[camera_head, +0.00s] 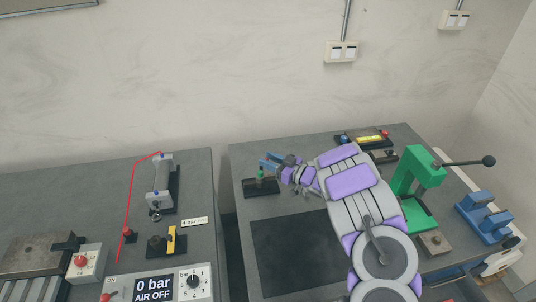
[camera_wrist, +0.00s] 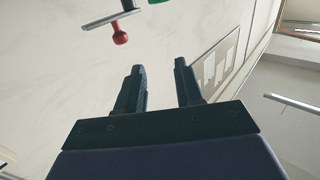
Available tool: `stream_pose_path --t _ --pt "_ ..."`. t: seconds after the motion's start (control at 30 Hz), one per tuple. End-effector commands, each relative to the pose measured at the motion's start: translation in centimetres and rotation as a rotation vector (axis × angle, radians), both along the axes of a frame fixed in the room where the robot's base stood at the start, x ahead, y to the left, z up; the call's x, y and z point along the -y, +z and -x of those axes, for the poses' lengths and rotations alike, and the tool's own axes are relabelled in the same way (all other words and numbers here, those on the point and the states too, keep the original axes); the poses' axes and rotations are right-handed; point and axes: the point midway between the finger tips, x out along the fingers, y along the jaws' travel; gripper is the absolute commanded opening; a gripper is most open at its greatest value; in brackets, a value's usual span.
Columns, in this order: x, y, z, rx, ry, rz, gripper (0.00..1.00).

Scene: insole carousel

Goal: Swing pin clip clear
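My gripper (camera_head: 267,159) is at the left end of my arm in the head view, its blue fingers pointing left above a small dark block. In the wrist view my gripper (camera_wrist: 160,72) is open, with nothing between its two dark fingers. A small green upright part (camera_head: 261,173) stands on the dark block (camera_head: 262,188) just below the fingers. In the wrist view a red knob (camera_wrist: 120,34) hangs by a thin grey bar (camera_wrist: 112,18), beyond the fingertips and to the left. I cannot tell for sure which part is the pin clip.
A green lever press (camera_head: 413,180) and blue fixture (camera_head: 484,217) stand on the right. A dark mat (camera_head: 296,250) lies clear in front. A yellow-labelled tool (camera_head: 366,139) lies at the back. Across a gap, the left bench holds an air panel (camera_head: 154,289) reading 0 bar.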

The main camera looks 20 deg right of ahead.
Motion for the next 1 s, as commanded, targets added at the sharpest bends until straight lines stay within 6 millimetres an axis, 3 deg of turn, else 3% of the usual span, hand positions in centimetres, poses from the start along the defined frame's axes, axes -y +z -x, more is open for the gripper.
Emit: stream_pose_path --t 0.6,0.8,1.0 --pt "-1.9 1.0 8.6 0.0 0.0 0.001 0.36" --pt "-2.3 1.0 10.1 -0.002 -0.001 0.002 0.36" --pt "-2.4 1.0 10.4 0.001 0.001 0.002 0.36"
